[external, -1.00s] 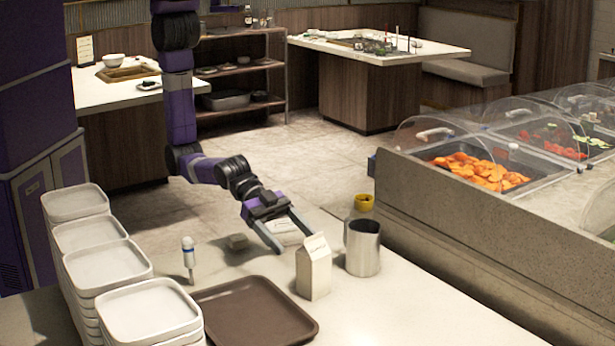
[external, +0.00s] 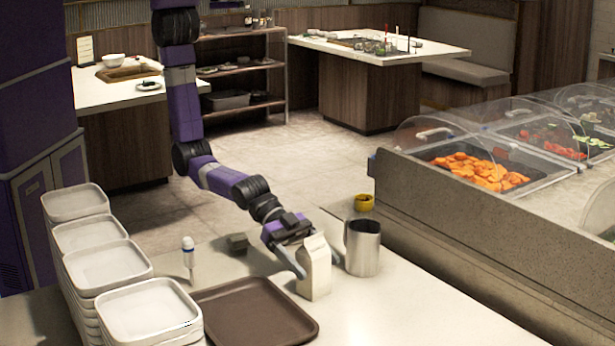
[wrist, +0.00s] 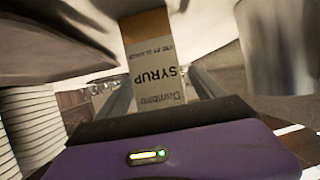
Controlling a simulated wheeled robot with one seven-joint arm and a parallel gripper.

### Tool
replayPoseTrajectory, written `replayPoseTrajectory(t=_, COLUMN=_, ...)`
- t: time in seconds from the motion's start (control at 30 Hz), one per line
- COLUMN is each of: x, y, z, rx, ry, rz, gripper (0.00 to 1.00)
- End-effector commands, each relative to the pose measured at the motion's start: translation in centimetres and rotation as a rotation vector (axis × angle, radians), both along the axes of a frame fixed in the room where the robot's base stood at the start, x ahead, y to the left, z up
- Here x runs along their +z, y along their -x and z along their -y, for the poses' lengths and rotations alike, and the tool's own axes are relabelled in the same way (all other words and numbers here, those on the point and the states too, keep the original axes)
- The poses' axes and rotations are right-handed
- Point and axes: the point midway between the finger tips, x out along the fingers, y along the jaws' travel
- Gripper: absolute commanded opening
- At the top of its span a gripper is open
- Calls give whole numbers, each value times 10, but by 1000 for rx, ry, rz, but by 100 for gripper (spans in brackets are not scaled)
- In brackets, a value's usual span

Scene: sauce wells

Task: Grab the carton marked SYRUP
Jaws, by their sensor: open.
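A white gable-top carton (external: 314,268) stands upright on the pale counter between the brown tray and a metal pitcher. In the wrist view the carton (wrist: 155,75) shows the word SYRUP, upside down. My gripper (external: 318,268) is open and low over the counter at the carton. Its fingers appear on either side of the carton in both views. I cannot tell whether either finger touches it. The carton's lower part is hidden in the wrist view.
A metal pitcher (external: 362,248) stands close right of the carton. A brown tray (external: 255,312) lies in front to the left. Stacked white trays (external: 150,310), a white-and-blue bottle-like item (external: 189,258), a small grey block (external: 238,242) and a yellow cup (external: 363,202) are nearby.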

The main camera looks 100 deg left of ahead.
Motion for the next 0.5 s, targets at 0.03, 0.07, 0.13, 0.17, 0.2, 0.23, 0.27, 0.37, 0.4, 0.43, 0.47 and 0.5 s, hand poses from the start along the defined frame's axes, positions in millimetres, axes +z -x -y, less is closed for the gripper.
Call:
replayPoseTrajectory(t=0.03, x=0, y=0, z=0, rx=0, ry=0, rz=0, gripper=78)
replayPoseTrajectory(t=0.07, x=0, y=0, z=0, rx=0, ry=0, rz=0, gripper=78)
replayPoseTrajectory(t=0.13, x=0, y=0, z=0, rx=0, ry=0, rz=0, gripper=68)
replayPoseTrajectory(t=0.17, x=0, y=0, z=0, rx=0, ry=0, rz=0, gripper=62)
replayPoseTrajectory(t=0.2, x=0, y=0, z=0, rx=0, ry=1, rz=1, gripper=55)
replayPoseTrajectory(t=0.23, x=0, y=0, z=0, rx=0, ry=1, rz=1, gripper=49)
replayPoseTrajectory(t=0.27, x=0, y=0, z=0, rx=0, ry=1, rz=1, gripper=43)
replayPoseTrajectory(t=0.37, x=0, y=0, z=0, rx=0, ry=1, rz=1, gripper=23)
replayPoseTrajectory(t=0.4, x=0, y=0, z=0, rx=0, ry=1, rz=1, gripper=15)
replayPoseTrajectory(t=0.43, x=0, y=0, z=0, rx=0, ry=1, rz=1, gripper=9)
replayPoseTrajectory(t=0.47, x=0, y=0, z=0, rx=0, ry=1, rz=1, gripper=4)
replayPoseTrajectory(t=0.5, x=0, y=0, z=0, rx=0, ry=1, rz=1, gripper=0)
